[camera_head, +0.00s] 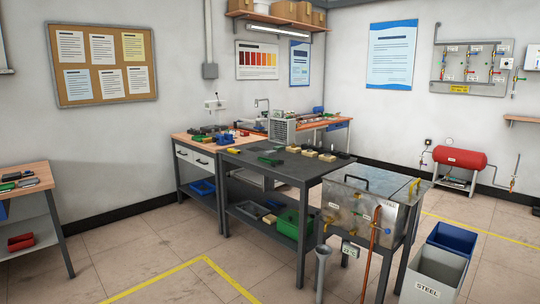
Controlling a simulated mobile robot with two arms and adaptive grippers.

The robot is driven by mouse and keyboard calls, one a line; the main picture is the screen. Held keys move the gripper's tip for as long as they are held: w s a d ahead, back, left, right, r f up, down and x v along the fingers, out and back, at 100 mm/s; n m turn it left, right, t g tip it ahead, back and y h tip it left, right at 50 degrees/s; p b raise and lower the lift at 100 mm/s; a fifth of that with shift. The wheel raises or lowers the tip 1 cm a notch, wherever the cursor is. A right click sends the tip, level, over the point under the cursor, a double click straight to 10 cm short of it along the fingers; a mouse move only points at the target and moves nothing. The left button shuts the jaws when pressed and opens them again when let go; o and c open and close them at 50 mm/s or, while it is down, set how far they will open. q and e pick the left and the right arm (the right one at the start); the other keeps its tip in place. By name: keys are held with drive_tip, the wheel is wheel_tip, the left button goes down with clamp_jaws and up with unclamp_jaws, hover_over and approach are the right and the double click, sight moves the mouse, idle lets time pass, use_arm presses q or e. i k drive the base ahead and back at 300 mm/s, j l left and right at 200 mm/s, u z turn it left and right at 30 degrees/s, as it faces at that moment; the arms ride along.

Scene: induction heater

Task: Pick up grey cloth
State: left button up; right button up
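I cannot make out a grey cloth for certain in the head view. A small flat light-grey item (28,182) lies on the wooden bench at the left edge, beside dark and green items; it is too small to identify. Neither of my grippers is in view.
A dark worktable (300,172) with several small blocks stands in the middle. A metal tank (350,205) stands at its right front, with grey and blue bins (431,278) beside it. A wooden bench (40,171) is at left. Open tiled floor lies between.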

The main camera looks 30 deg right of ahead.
sight(272, 152)
drive_tip(key=i+l+z, duration=0.3)
drive_tip(key=i, duration=0.45)
drive_tip(key=i+l+z, duration=0.3)
drive_tip(key=i, duration=0.5)
drive_tip(key=i+l+z, duration=0.1)
drive_tip(key=i+z, duration=0.15)
drive_tip(key=i, duration=0.55)
